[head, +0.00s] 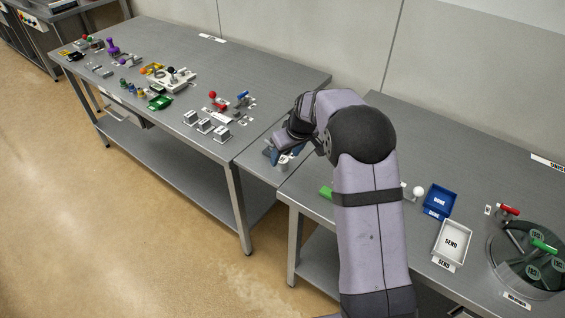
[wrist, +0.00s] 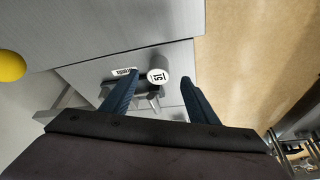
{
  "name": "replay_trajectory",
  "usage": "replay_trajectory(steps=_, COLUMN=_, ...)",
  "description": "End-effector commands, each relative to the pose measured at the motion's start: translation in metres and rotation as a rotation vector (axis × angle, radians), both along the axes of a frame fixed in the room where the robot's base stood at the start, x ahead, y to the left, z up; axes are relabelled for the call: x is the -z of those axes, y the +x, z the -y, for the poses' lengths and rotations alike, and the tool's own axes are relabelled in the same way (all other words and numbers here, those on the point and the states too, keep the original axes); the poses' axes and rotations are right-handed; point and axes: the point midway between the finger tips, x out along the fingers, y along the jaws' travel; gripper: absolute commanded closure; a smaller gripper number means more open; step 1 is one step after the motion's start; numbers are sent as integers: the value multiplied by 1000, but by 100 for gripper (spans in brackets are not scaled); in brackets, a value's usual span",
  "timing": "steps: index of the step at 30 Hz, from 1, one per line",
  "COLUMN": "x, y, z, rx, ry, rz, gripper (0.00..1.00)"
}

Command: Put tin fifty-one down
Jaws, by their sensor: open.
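Tin fifty-one (wrist: 158,73) is a small pale grey cylinder with a white lid marked 51. In the wrist view it lies between the two blue fingertips of my gripper (wrist: 160,77), with a gap showing on the left and a narrower one on the right. My gripper is open. In the head view my gripper (head: 276,152) is over the lower grey surface between the two benches. A small pale shape there, by the fingers (head: 283,161), may be the tin. I cannot tell whether its base rests on the surface.
A white SEND tray (head: 451,241) and a blue DONE tray (head: 440,199) are on the right bench, near a clear round vessel (head: 527,262) holding several dark numbered discs. The left bench carries many small fixtures. In the wrist view a printed label (wrist: 124,72) is beside the tin, and a yellow ball (wrist: 10,66) is far left.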

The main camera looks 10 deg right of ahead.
Motion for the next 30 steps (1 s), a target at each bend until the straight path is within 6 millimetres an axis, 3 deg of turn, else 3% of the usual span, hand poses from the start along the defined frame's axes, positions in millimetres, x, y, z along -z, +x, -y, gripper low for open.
replay_trajectory(steps=7, x=6, y=4, z=-1, rx=0, ry=0, rz=-1, gripper=46)
replay_trajectory(steps=21, x=44, y=23, z=-7, rx=1, ry=0, rz=-1, gripper=46)
replay_trajectory(steps=30, x=46, y=24, z=-7, rx=1, ry=0, rz=1, gripper=48)
